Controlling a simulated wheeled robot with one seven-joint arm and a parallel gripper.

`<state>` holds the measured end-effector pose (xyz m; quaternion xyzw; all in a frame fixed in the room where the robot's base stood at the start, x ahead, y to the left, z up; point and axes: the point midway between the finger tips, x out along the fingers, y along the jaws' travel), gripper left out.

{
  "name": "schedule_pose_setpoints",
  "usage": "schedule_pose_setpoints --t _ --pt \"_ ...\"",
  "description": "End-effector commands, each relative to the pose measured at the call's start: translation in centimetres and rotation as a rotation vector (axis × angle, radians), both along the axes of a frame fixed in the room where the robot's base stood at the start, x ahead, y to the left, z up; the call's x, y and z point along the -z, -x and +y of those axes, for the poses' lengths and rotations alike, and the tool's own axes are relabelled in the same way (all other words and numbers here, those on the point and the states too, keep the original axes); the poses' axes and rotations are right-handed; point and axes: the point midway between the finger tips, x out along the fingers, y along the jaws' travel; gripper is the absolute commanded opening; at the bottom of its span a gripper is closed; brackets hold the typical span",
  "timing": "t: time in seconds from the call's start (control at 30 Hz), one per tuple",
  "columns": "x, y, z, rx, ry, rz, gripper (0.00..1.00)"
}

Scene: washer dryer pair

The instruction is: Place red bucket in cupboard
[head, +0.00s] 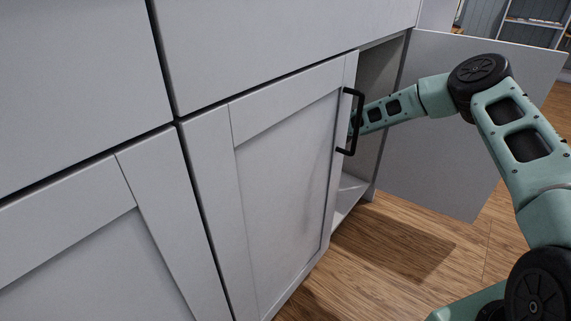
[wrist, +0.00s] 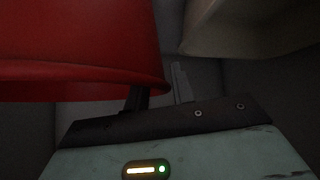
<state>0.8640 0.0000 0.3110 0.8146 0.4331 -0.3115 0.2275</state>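The red bucket (wrist: 80,45) fills the upper left of the wrist view, with its rim edge close to my fingers. My gripper (wrist: 160,92) has a dark finger partly behind the bucket's edge and a paler finger just to its right. A narrow gap shows between them; whether they pinch the bucket is unclear in the dim light. In the head view my arm reaches into the cupboard (head: 378,85) through its open side. The near door (head: 285,175) hides my gripper and the bucket there.
The far cupboard door (head: 445,125) stands swung open to the right. The near door has a black handle (head: 357,122) close to my forearm. A beige object (wrist: 250,25) is at the upper right of the wrist view. Wooden floor (head: 410,245) is clear in front.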

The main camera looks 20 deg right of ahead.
Motion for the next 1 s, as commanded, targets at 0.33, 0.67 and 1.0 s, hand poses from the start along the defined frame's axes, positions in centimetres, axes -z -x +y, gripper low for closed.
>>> schedule_pose_setpoints --t 0.33,0.67,1.0 --pt "-0.9 0.2 -0.5 0.001 0.000 0.000 0.24" --pt "-5.8 3.0 -4.0 0.003 -0.001 0.001 0.24" --pt "-8.6 5.0 -6.6 0.001 0.000 0.000 0.24"
